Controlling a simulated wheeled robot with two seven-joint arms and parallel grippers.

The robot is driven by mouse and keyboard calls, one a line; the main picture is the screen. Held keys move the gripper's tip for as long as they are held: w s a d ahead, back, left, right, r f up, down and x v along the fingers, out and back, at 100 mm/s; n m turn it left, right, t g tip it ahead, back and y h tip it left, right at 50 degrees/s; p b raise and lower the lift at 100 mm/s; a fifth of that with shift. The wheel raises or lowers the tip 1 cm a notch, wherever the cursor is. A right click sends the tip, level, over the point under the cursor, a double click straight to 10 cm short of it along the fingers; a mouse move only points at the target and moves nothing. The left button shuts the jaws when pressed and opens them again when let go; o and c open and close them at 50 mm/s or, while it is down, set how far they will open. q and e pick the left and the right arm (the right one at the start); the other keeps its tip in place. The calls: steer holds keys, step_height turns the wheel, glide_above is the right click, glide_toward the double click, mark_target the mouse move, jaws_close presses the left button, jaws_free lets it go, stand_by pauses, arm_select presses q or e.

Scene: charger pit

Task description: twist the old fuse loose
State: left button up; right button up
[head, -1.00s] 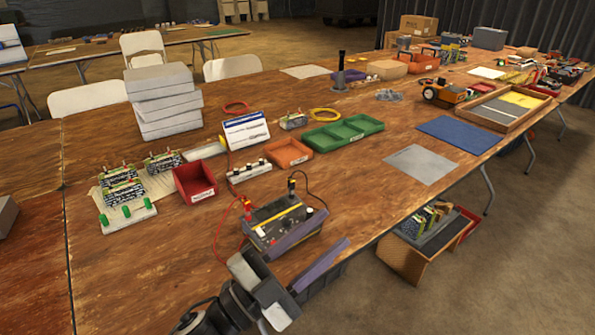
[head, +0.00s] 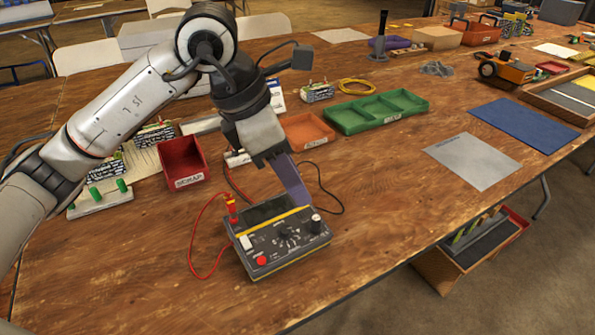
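The black box with a yellow stripe (head: 285,240) sits on the near part of the wooden table in the head view. Its face has a red button (head: 261,260), a central dial (head: 289,238) and a black pale-topped knob (head: 316,223). A red plug (head: 232,207) stands at its back left corner. My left gripper (head: 302,200) reaches down from above, its purple finger at the box's back right edge. Its fingers overlap, so the gap is not visible, and they hide the black lead's plug. I cannot make out a fuse. My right gripper is not in view.
A red scrap bin (head: 184,165), an orange bin (head: 305,132) and a green divided tray (head: 377,112) stand behind the box. A red lead (head: 193,237) and a black lead (head: 342,200) loop beside it.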

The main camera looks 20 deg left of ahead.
mark_target(317, 217)
arm_select(q)
steer(key=x, duration=0.9)
steer(key=shift+d+f+b, duration=0.2)
steer(key=shift+f+b, duration=0.1)
steer(key=shift+b, duration=0.05)
steer(key=c, duration=0.9)
